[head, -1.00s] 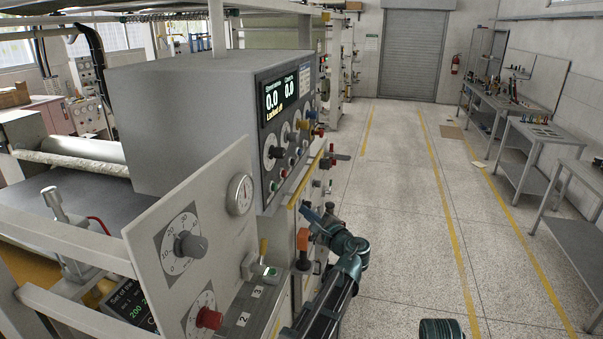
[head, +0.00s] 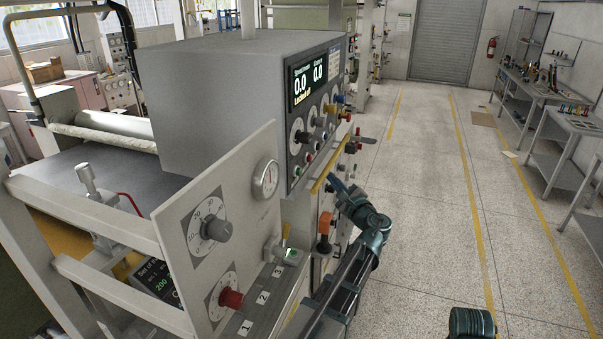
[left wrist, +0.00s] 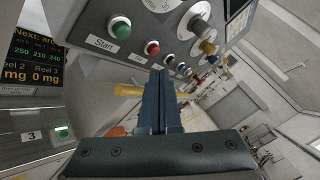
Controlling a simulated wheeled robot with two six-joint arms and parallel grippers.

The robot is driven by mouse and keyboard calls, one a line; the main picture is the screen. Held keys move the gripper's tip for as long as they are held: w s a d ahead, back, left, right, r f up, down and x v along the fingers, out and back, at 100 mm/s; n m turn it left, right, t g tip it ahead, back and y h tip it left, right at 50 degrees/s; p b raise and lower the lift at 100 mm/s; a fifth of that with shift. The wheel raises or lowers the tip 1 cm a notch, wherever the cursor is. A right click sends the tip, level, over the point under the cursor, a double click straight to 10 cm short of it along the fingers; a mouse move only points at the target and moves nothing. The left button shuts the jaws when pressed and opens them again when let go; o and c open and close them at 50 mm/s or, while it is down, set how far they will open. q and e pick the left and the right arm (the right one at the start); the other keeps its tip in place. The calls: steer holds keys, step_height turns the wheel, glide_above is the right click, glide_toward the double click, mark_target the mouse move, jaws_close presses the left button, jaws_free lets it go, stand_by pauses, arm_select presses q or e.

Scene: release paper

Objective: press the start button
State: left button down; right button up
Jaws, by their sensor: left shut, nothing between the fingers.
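The start button is a green round button (left wrist: 120,28) above a "Start" label, on the grey control panel, in the left wrist view. In the head view a small green button (head: 299,171) shows low on the panel's near edge. My left gripper (left wrist: 160,73) is shut and empty. Its blue fingers point up toward the panel, below and to the right of the green button, apart from it. In the head view the left gripper (head: 333,183) is beside the panel's lower edge. My right gripper is not in view.
A red button (left wrist: 152,48) and several knobs sit right of the green one. A yellow bar (left wrist: 130,91) is close to the fingers. An orange-topped switch (head: 324,223) stands below the arm. The panel display (head: 315,75) reads "Locked off". Open floor (head: 430,190) lies right.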

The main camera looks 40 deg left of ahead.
arm_select(q)
steer(key=s+a, duration=0.1)
steer(key=a, duration=0.5)
steer(key=shift+s+a, duration=0.2)
steer(key=shift+s, duration=0.05)
steer(key=shift+a, duration=0.15)
stand_by(1.8)
steer(key=shift+s+a, duration=0.1)
steer(key=shift+a, duration=0.15)
steer(key=shift+s+a, duration=0.15)
steer(key=shift+a, duration=0.3)
stand_by(0.8)
steer(key=shift+d, duration=0.15)
steer(key=shift+w+d, duration=0.2)
steer(key=shift+d, duration=0.5)
steer(key=d, duration=0.2)
steer(key=w+d, duration=0.1)
steer(key=d, duration=0.2)
steer(key=shift+w, duration=0.1)
stand_by(0.4)
